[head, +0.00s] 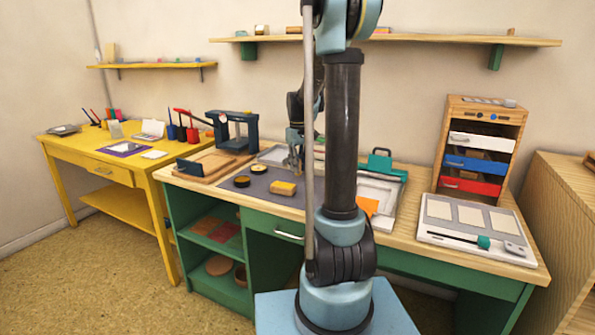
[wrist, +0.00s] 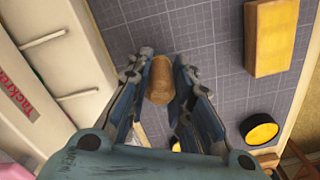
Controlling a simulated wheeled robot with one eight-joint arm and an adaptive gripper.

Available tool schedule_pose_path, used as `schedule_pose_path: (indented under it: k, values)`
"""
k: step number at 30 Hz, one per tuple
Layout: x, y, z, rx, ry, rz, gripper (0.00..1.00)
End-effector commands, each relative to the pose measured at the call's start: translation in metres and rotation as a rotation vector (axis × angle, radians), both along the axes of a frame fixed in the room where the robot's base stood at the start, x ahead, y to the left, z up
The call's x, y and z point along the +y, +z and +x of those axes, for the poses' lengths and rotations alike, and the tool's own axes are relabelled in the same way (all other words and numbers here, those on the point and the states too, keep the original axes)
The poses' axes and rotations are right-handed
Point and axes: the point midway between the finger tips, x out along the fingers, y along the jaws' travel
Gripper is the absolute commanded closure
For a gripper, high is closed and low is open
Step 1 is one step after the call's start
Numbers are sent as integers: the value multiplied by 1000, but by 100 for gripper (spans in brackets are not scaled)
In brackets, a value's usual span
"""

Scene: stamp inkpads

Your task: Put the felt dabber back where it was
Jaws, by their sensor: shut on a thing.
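The felt dabber, a small tan-brown cylinder (wrist: 160,80), is between the fingertips of my gripper (wrist: 163,62) in the wrist view. The fingers are shut on it, over a grey gridded mat (wrist: 205,50). I cannot tell whether its lower end touches the mat. A round black inkpad with a yellow face (wrist: 260,130) lies to the right in the wrist view.
A yellow-tan block (head: 283,188) lies on the mat, near two round tins (head: 242,181) (head: 259,169). A press (head: 232,130) stands behind left. A pale tray with a red label (wrist: 38,95) borders the mat in the wrist view. A drawer unit (head: 480,150) stands right.

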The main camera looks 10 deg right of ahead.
Motion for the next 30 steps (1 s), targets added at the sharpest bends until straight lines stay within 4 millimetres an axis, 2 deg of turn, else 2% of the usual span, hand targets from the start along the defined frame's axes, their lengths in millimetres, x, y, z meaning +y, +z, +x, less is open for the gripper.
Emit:
schedule_pose_path:
  k: [4,16,17,18,19,30]
  values:
    - [0,-15,0,0,0,0,100]
    - [1,-19,0,0,1,0,100]
    - [1,-18,0,0,1,0,73]
    - [1,-18,0,0,1,0,64]
    - [1,-18,0,0,1,0,60]
    - [2,-16,0,0,2,0,60]
